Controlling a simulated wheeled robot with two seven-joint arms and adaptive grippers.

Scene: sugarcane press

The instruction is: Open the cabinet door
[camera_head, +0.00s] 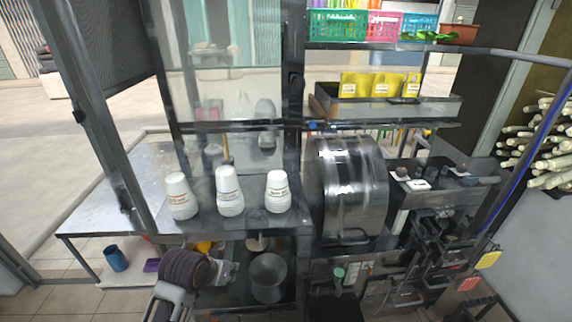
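A glass panel (240,95) in a dark frame stands upright behind the counter, left of the steel press drum; it looks like the cabinet door. A dark fitting that may be its handle (295,82) is on its right edge post. The panel appears closed, but reflections make this uncertain. My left gripper (230,272) is low in the view, in front of and below the counter edge, apart from the glass panel. Its fingers are small and dark, so their opening cannot be told. My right gripper is not clearly visible.
White cup stacks (229,192) stand on the counter close above my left gripper. A metal pot (268,278) sits on the lower shelf to its right. The steel drum (346,190) stands mid-right. A dark post (95,110) rises at left. A metal tabletop (100,205) is largely bare.

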